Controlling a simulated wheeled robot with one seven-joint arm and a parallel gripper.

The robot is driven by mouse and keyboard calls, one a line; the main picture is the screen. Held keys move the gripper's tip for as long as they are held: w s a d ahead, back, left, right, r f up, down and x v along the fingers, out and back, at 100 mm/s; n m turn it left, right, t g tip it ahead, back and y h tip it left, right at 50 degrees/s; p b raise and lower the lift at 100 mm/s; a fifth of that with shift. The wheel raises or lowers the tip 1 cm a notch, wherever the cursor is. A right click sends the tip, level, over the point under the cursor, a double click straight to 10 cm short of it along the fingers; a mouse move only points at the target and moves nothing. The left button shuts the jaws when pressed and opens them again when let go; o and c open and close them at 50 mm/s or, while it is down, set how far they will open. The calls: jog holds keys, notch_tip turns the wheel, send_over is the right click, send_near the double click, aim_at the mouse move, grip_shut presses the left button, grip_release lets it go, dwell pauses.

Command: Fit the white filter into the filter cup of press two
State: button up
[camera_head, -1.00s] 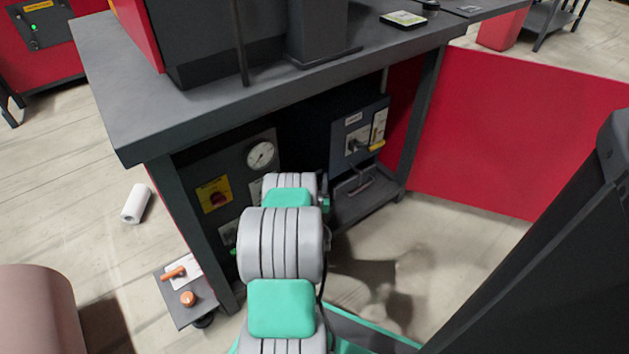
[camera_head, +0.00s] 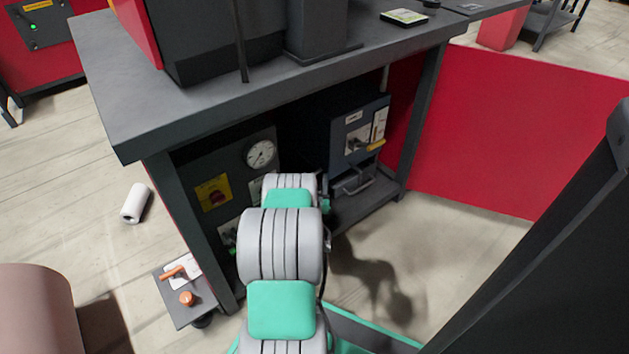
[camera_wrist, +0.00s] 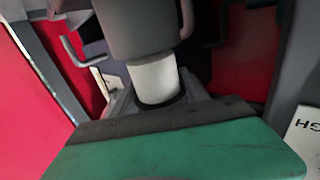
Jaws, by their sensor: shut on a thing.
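The white filter (camera_wrist: 155,80) is a short white cylinder in the middle of the wrist view. Its upper end meets or is overlapped by a wider dark grey cylinder (camera_wrist: 140,25), which may be the filter cup; I cannot tell whether it is inside. A dark ring surrounds its lower end. My gripper (camera_wrist: 158,100) is shut on the filter; its fingertips are not clearly seen. In the head view my arm hides the gripper and filter.
The bench top (camera_head: 130,95) overhangs the work space. A gauge panel (camera_head: 232,170) stands left of my arm. A red panel (camera_head: 530,130) closes the right side. A white roll (camera_head: 133,207) lies on the floor. A small stand (camera_head: 195,312) holds orange parts.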

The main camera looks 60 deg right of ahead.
jog(key=shift+f+b, duration=0.75)
jog(key=shift+f, duration=0.35)
jog(key=shift+f, duration=0.9)
jog(key=o, duration=1.5)
jog(key=shift+f, duration=0.1)
jog(key=shift+a, duration=0.1)
jog(key=shift+p+v, duration=0.75)
jog(key=shift+v, duration=3.05)
